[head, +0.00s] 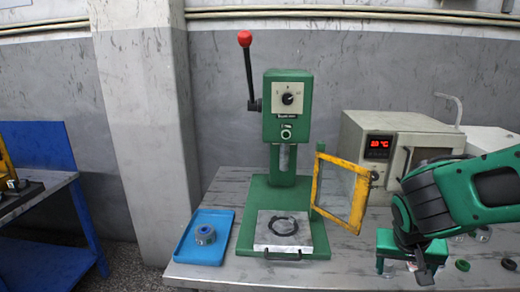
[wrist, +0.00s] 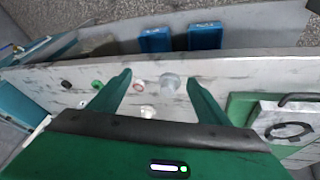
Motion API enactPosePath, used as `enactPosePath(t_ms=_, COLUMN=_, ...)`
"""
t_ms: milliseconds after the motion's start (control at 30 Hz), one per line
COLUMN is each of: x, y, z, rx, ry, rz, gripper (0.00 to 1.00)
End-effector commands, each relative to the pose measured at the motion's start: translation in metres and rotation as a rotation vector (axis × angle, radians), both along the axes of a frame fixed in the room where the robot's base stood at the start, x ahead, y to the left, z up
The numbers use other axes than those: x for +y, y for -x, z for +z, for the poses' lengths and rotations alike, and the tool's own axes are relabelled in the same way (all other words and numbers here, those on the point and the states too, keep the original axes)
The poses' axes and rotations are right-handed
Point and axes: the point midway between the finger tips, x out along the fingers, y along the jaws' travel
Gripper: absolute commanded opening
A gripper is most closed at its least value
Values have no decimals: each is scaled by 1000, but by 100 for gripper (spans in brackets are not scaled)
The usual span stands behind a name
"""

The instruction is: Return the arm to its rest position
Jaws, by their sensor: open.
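My green arm reaches in from the right in the head view, and my gripper (head: 404,267) points down above the right part of the table. In the wrist view my gripper (wrist: 160,80) has its two green fingers spread apart, with nothing held between them. My arm hides part of the table's right side in the head view.
A green press (head: 288,105) with a red-knobbed lever stands mid-table, its yellow guard frame (head: 317,188) swung out right. A metal plate with a black ring (head: 282,228) lies on its base. A blue tray (head: 190,252) holds a metal part. A heater box (head: 365,125) stands behind my arm.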

Motion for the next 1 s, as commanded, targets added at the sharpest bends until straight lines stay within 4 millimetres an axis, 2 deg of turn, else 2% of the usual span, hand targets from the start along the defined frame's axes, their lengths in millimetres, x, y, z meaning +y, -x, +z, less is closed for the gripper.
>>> enactPosePath(t_ms=33, x=-15, y=13, z=4, rx=25, ry=-22, rz=-37, gripper=71)
enactPosePath(t_ms=200, x=-46, y=60, z=14, rx=127, ry=-105, rz=-105, gripper=71)
enactPosePath(t_ms=367, x=-63, y=106, z=25, rx=201, ry=-196, rz=-148, gripper=71)
enactPosePath(t_ms=533, x=-67, y=147, z=38, rx=253, ry=-282, rz=-163, gripper=71)
enactPosePath(t_ms=733, x=-67, y=171, z=46, rx=280, ry=-335, rz=-159, gripper=71)
enactPosePath(t_ms=1000, x=-67, y=174, z=46, rx=283, ry=-343, rz=-160, gripper=71)
